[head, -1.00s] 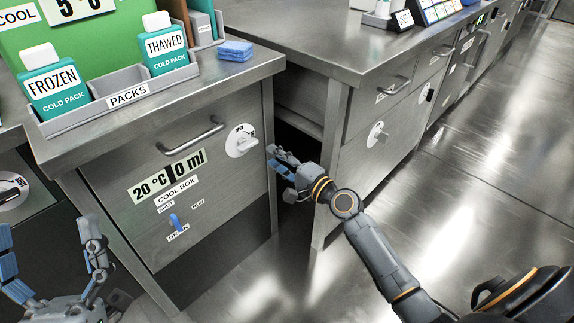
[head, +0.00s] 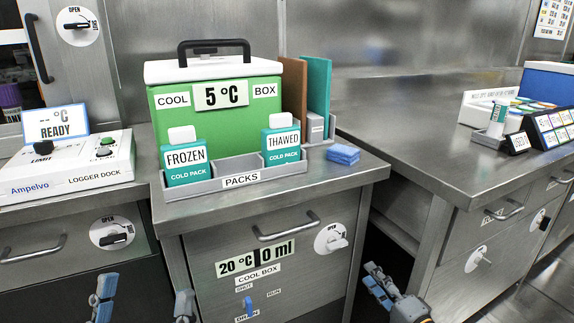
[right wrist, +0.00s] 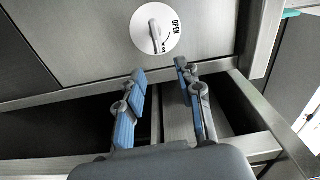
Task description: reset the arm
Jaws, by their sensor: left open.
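My left gripper (head: 144,292) is at the bottom edge of the head view, in front of the cool box cabinet. Its two blue-padded fingers are apart with nothing between them; its arm is out of view. My right gripper (head: 376,280) is right of the cabinet, by the dark gap between the two benches, and is cut off by the lower edge. In the right wrist view its fingers (right wrist: 160,72) are spread and empty. They are below a round dial with a grey knob (right wrist: 157,30), apart from it.
The cool box cabinet has a bar handle (head: 286,228), a round dial (head: 332,238) and a blue switch (head: 248,304). Above it stand a green cool box (head: 215,125) and a packs tray (head: 240,181). A logger dock (head: 65,168) is left. The right bench (head: 430,150) has clear top space.

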